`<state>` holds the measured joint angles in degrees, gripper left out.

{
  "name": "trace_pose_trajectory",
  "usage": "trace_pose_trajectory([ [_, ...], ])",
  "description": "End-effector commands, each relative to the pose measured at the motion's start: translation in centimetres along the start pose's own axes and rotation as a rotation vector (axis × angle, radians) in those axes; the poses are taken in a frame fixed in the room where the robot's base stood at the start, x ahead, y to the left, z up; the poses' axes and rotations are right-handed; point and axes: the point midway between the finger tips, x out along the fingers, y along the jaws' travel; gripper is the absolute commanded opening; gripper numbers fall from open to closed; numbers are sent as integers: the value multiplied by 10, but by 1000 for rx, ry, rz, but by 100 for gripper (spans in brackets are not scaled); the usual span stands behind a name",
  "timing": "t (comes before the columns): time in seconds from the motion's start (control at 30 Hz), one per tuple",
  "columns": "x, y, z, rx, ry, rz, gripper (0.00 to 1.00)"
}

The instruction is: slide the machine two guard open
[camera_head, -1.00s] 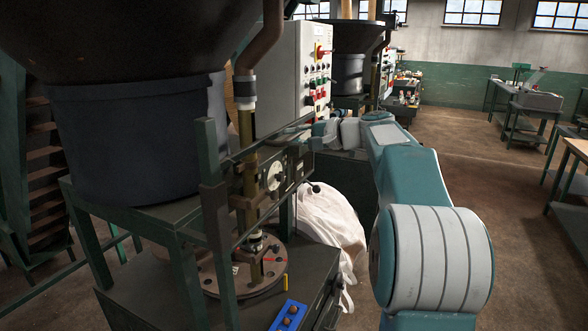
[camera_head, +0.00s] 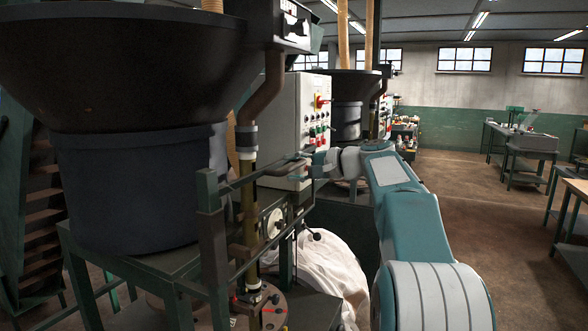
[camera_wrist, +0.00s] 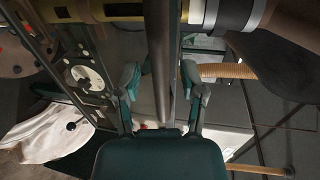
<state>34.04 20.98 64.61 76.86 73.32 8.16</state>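The guard is a dark green metal frame (camera_head: 213,250) with an upright post and long rails, standing in front of the nearest machine. I cannot read a machine number on it. My gripper (camera_head: 302,166) is at the far end of the upper rail, small in the head view. In the wrist view, my gripper (camera_wrist: 160,82) has its two fingers apart, one on each side of a dark bar (camera_wrist: 158,50). The bar runs between them toward the palm. I cannot tell whether either finger touches it.
A big dark hopper (camera_head: 110,70) and bucket fill the left. A control cabinet (camera_head: 308,105) stands behind my gripper. A white bag (camera_head: 325,270) hangs below. A brass pipe (camera_wrist: 70,10) crosses the wrist view's top. Open floor (camera_head: 465,190) lies to the right.

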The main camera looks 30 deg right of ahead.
Motion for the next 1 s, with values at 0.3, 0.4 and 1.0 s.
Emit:
trace_pose_trajectory([
  [0.3,-5,0,0,-1,2,0,54],
  [0.4,-18,0,0,-1,3,0,54],
  [1.0,-117,1,-1,1,1,0,54],
])
